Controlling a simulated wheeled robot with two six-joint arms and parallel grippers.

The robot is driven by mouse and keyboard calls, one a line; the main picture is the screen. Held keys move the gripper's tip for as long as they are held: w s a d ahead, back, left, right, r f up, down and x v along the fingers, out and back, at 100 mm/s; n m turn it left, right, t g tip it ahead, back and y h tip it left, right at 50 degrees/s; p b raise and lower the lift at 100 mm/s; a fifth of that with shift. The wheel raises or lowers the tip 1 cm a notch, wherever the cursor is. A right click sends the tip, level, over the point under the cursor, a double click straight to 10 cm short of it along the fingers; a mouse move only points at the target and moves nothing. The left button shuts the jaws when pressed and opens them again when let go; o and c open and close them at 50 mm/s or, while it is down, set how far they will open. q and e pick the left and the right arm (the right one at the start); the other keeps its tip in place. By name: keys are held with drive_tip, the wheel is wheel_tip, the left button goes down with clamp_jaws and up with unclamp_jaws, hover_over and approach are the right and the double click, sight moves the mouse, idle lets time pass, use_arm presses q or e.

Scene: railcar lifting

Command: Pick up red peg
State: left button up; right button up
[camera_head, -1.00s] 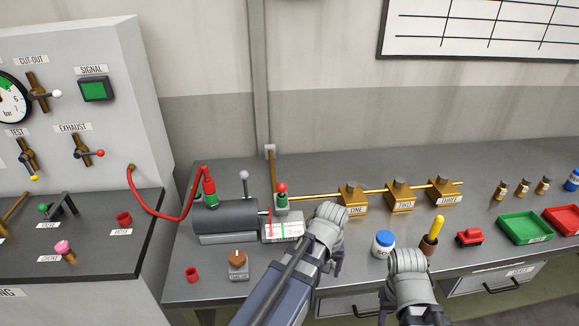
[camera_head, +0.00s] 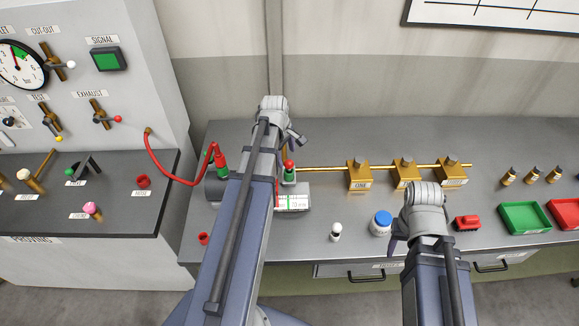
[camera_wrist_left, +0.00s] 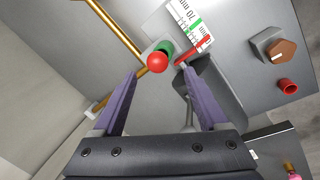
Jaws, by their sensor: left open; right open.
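A red ball-topped piece with a green base (camera_head: 289,172) stands beside the grey cylinder (camera_head: 215,190); in the left wrist view its red ball (camera_wrist_left: 157,62) shows between the fingertips. A thin red piece (camera_wrist_left: 188,53) lies along the white scale plate (camera_wrist_left: 190,22). I cannot tell which red part is the peg. A small red cup-like piece (camera_head: 203,238) sits at the bench front, also in the wrist view (camera_wrist_left: 288,86). My left gripper (camera_head: 284,128) is open and empty above the ball-topped piece. My right gripper (camera_head: 424,212) is open over the bench, fingertips mostly hidden.
A brass rod carries labelled brass blocks (camera_head: 406,174) to the right. A red hose (camera_head: 180,181) runs to the cylinder. A blue-lidded jar (camera_head: 381,223), white-topped piece (camera_head: 336,231), red piece (camera_head: 467,223) and green tray (camera_head: 525,218) stand along the front.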

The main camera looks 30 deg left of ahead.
sight(288, 161)
use_arm(q)
drive_tip(key=shift+w+b+x, duration=0.2)
drive_tip(key=shift+b+x, duration=2.9)
drive_tip(key=shift+x, duration=0.45)
drive_tip(key=shift+a, duration=0.1)
drive_tip(key=shift+r, duration=0.1)
drive_tip(key=shift+c, duration=0.3)
clamp_jaws()
